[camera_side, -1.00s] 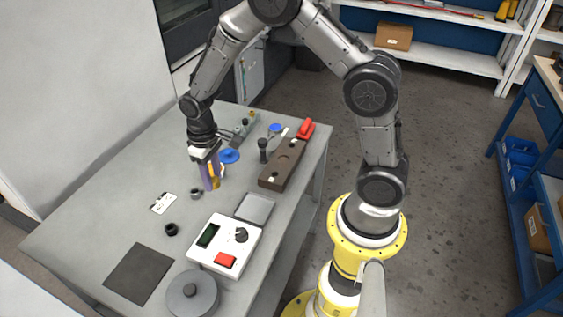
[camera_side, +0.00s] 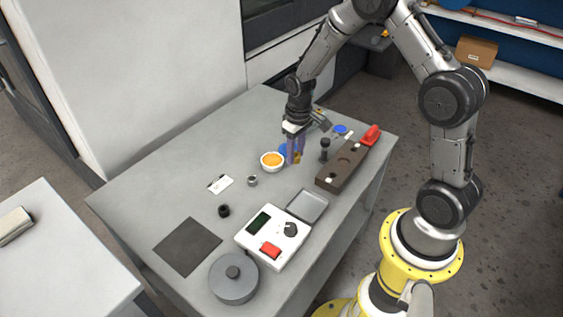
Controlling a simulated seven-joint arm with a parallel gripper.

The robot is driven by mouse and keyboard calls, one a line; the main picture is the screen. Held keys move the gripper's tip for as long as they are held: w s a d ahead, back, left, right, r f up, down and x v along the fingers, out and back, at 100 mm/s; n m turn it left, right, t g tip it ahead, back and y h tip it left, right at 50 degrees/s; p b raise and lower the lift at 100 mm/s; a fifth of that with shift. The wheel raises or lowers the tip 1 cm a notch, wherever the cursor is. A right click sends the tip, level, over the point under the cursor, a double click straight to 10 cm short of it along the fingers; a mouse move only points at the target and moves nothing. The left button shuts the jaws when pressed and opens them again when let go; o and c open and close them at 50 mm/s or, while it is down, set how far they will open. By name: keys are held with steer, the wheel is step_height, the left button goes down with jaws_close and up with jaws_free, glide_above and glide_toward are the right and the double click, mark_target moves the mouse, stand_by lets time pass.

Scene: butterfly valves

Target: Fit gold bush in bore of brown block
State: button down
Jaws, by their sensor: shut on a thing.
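My gripper (camera_side: 295,150) points down above the table, just right of the white bowl with orange contents. It is shut on the gold bush (camera_side: 296,158), of which only a small yellow patch shows between the purple fingers. The brown block (camera_side: 329,182) lies to the right of my gripper, apart from it. It is a long dark bar with a round recess in its top and pale spots near its ends. The depth of the recess cannot be told.
The orange-filled bowl (camera_side: 272,161) is close on the left, with a blue disc (camera_side: 286,149) behind. A dark upright peg (camera_side: 324,150) stands between my gripper and the block. A red part (camera_side: 371,134) is at the block's far end. A grey tray (camera_side: 307,206) lies in front.

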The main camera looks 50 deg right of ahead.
mark_target(344, 164)
steer(key=s+d+m, duration=0.1)
steer(key=s+d, duration=0.1)
steer(key=d, duration=0.3)
steer(key=s+d+f+m, duration=0.1)
steer(key=s+d+m, duration=0.1)
steer(key=d, duration=0.3)
steer(key=s+d+f+m, duration=0.1)
steer(key=s+d, duration=0.3)
steer(key=d, duration=0.1)
steer(key=shift+s+f+m, duration=0.1)
steer(key=shift+f+m, duration=0.15)
steer(key=shift+m, duration=0.05)
steer(key=shift+s+d+f, duration=0.1)
steer(key=shift+s+d, duration=0.25)
steer(key=shift+d, duration=0.05)
steer(key=shift+f, duration=1.75)
steer(key=shift+f, duration=1)
steer(key=shift+c, duration=0.2)
jaws_free()
steer(key=shift+a, duration=0.1)
step_height(344, 164, up, 8)
steer(key=shift+f, duration=0.2)
stand_by(0.4)
